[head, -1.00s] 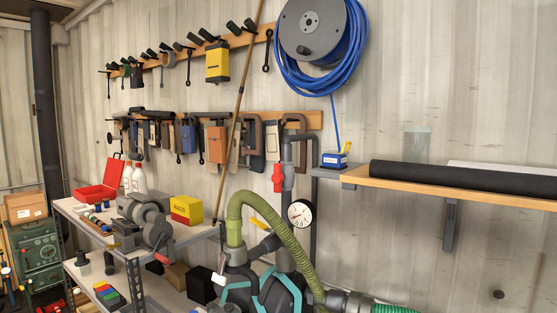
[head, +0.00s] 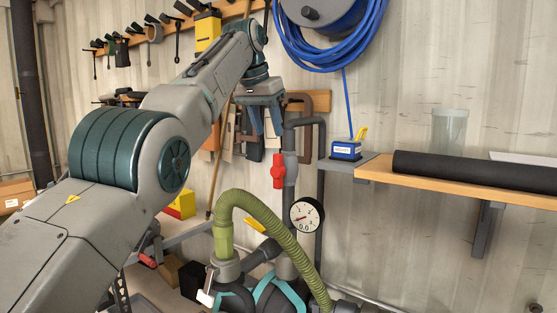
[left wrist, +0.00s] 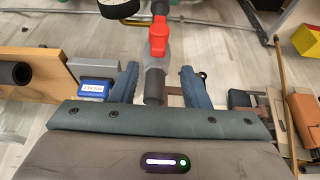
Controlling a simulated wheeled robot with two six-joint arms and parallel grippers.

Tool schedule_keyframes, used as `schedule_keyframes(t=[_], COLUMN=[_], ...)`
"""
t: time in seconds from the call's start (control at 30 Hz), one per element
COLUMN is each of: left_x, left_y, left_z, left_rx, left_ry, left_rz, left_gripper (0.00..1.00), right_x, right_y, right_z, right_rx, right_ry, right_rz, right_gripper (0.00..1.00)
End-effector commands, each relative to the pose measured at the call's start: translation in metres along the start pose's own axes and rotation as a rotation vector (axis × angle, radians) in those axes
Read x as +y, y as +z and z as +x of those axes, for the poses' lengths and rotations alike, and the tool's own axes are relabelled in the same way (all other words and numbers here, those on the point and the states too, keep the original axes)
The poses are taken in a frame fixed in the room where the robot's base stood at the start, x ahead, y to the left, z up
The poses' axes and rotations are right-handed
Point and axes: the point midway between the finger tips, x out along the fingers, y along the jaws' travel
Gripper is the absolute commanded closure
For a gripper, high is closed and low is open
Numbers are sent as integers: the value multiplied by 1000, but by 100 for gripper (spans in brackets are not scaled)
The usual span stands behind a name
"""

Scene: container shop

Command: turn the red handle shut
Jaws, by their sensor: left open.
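The red handle (head: 278,170) is on a grey valve on the upright grey pipe (head: 291,140), and it lies lengthwise along the pipe. My left gripper (head: 264,132) is above and a little left of the handle in the head view, with its fingers pointing down. My right gripper is not in view.
A round gauge (head: 306,215) and a green ribbed hose (head: 275,228) are below the handle. A wooden shelf (head: 470,188) with a black roll (head: 470,168) and a small blue box (head: 345,150) is at right. Tools hang on the wall behind my left arm.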

Motion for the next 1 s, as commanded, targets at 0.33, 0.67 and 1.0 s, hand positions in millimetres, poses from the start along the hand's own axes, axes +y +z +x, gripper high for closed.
schedule_keyframes(t=[0.33,0.67,1.0], left_x=[3,2,2], left_y=[-1,-2,-1], left_z=[29,89,106], left_rx=[-2,-1,0], left_ry=[1,1,-1], left_rz=[6,4,4], left_gripper=[58,58,58], right_x=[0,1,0], right_y=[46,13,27], right_z=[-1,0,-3], right_rx=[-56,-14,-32], right_ry=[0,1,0], right_rz=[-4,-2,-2], right_gripper=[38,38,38])
